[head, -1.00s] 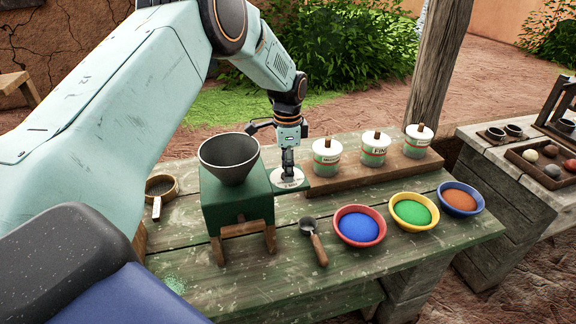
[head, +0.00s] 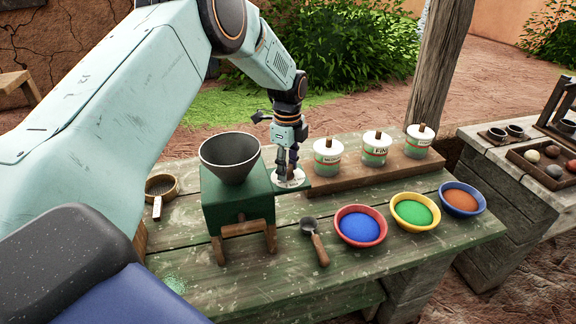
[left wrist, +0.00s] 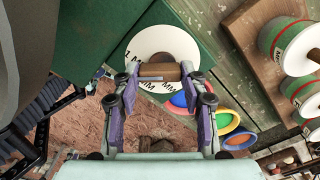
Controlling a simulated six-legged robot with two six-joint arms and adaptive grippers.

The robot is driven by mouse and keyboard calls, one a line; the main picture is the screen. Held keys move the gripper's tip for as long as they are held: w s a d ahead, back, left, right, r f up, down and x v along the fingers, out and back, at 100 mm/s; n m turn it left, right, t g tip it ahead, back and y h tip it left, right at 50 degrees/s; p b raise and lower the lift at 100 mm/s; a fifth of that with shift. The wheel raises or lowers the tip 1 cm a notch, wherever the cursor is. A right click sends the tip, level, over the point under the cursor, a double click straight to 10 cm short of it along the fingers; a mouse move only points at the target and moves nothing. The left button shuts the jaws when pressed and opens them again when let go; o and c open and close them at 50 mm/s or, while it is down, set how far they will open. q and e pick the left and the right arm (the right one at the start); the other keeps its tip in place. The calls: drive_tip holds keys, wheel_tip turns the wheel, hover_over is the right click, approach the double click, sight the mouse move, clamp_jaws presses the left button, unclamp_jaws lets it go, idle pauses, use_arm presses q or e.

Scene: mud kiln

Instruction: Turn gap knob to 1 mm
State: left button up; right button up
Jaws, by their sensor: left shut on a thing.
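The green mill (head: 238,203) with its dark grey hopper (head: 230,158) stands on the left part of the bench. A white round dial (head: 291,180) lies on its green side plate. In the left wrist view the dial (left wrist: 140,48) carries black "MM" lettering, with a brown wooden knob (left wrist: 159,71) at its middle. My left gripper (head: 288,172) points down over the dial. Its purple-grey fingers (left wrist: 160,80) are shut on the knob, one on each side. The fingers hide part of the dial, and I cannot read its setting. My right gripper does not show.
Lidded jars (head: 376,148) stand on a wooden riser right of the dial. Bowls of blue (head: 360,226), green (head: 415,211) and orange (head: 461,198) powder stand in front. A scoop (head: 315,240) lies before the mill, and a sieve (head: 161,189) lies to its left.

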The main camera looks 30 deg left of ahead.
sight(288, 168)
use_arm(q)
drive_tip(key=shift+w+r, duration=0.15)
drive_tip(key=o, duration=1.1)
drive_tip(key=shift+o, duration=0.2)
wheel_tip(288, 168, up, 12)
idle(0.6)
